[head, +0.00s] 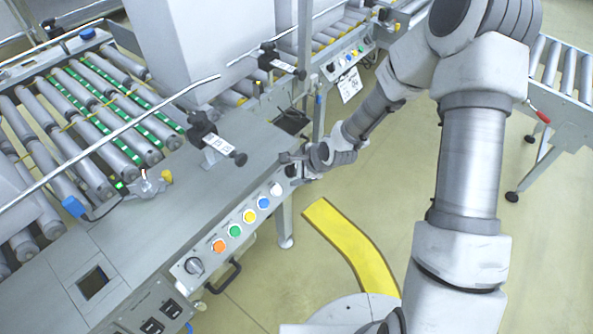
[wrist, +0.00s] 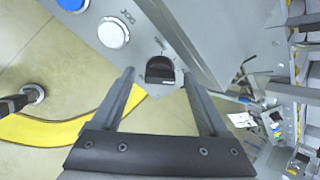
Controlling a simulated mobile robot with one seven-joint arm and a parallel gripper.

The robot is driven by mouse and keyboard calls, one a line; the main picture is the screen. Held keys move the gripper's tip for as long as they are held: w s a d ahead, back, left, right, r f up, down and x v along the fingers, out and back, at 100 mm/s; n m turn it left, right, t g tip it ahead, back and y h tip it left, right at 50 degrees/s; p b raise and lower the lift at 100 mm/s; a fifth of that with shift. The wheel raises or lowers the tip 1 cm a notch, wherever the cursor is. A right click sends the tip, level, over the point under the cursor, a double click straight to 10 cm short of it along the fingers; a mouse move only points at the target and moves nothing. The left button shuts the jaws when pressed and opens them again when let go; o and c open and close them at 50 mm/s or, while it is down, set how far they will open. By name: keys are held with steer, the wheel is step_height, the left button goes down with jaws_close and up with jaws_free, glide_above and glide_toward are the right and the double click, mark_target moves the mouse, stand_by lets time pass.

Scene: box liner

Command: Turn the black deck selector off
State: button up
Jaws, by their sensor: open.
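The black selector knob (wrist: 160,70) is in the wrist view, at the end of the grey button panel beside the white JOG button (wrist: 113,33). My gripper (wrist: 159,76) is open, with one finger on each side of the knob. I cannot tell whether either finger touches it. The small lettering around the knob is too blurred to read, so its setting is unclear. In the head view my gripper (head: 291,158) is at the right end of the panel and largely covers the knob there.
A black handle (head: 226,277) sticks out below. A yellow floor strip (head: 350,245) lies on open floor. Roller conveyors (head: 90,110) stand behind.

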jaws_close()
stand_by(0.4)
steer(key=shift+n, duration=0.3)
steer(key=n+t+b, duration=0.1)
steer(key=n, duration=0.2)
steer(key=shift+f+n, duration=0.1)
steer(key=shift+n, duration=0.2)
steer(key=shift+s+n+y+b, duration=0.1)
steer(key=shift+n+y+b, duration=0.25)
steer(key=shift+n, duration=1.75)
jaws_free()
